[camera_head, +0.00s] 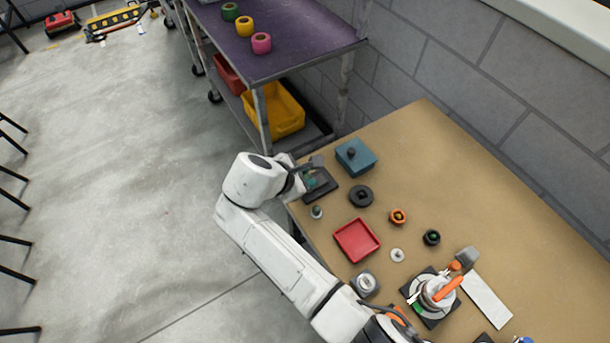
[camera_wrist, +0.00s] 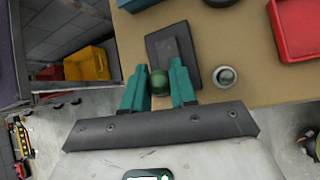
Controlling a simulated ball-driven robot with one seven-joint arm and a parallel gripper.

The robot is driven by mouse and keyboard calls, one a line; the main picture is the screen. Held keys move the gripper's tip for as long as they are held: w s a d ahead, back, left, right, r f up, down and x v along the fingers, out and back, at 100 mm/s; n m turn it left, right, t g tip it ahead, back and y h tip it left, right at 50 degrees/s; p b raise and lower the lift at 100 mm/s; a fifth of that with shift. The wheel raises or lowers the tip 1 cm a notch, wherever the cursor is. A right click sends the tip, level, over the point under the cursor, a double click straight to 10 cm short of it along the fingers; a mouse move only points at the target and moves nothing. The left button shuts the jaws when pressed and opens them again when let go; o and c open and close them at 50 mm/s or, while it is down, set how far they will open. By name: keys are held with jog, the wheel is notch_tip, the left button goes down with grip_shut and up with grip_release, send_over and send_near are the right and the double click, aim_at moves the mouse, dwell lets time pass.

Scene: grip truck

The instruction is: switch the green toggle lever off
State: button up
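The green toggle lever has a round green knob (camera_wrist: 159,82) and stands by a dark plate (camera_wrist: 172,45) near the table's left edge. In the head view the dark plate (camera_head: 322,186) lies under my gripper (camera_head: 310,176).
A blue-grey box (camera_head: 355,157) stands close behind the plate. A small round knob (camera_head: 316,212), a dark ring (camera_head: 361,196) and a red tray (camera_head: 357,240) are nearby. A purple-topped cart (camera_head: 300,35) stands beyond the table. Floor lies open at left.

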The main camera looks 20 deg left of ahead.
jog(key=o, duration=0.4)
jog(key=v, duration=1)
jog(key=shift+s+a+r, duration=0.1)
jog(key=shift+s+r, duration=0.15)
jog(key=shift+s, duration=0.05)
dwell(0.3)
